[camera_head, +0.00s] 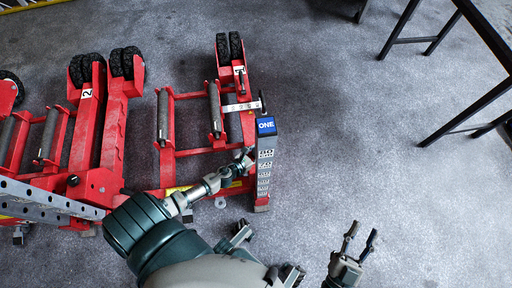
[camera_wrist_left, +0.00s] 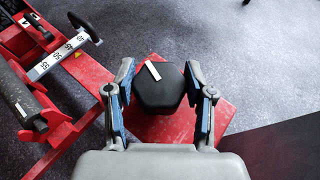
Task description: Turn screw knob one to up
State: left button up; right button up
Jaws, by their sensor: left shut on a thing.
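Screw knob one (camera_wrist_left: 158,95) is a black, rounded knob above a red plate (camera_wrist_left: 218,112) in the left wrist view. A short white mark on its top is slanted, its upper end leaning left of straight up. My left gripper (camera_wrist_left: 160,78) is shut on the knob, with one blue-padded finger on each side. In the head view my left gripper (camera_head: 241,163) is at the front right of the red jack (camera_head: 178,152), below the blue ONE sign (camera_head: 266,126); the knob cannot be made out there. My right gripper (camera_head: 360,240) is open and empty over the bare floor.
A numbered scale bar (camera_head: 243,106) with a black handle sticks out from the jack; the scale also shows in the left wrist view (camera_wrist_left: 58,55). A second red jack (camera_head: 115,130) stands at left. A black-framed table (camera_head: 480,115) is at right. The carpet between is clear.

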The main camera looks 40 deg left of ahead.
pick_arm(q)
jog(key=shift+w+r+n+y, duration=0.1)
jog(key=shift+n+y, duration=0.6)
jog(key=shift+y, duration=0.2)
jog(key=o, duration=1.2)
jog(key=shift+c, duration=0.2)
notch_tip(320, 180, up, 10)
jog(key=shift+f, duration=0.15)
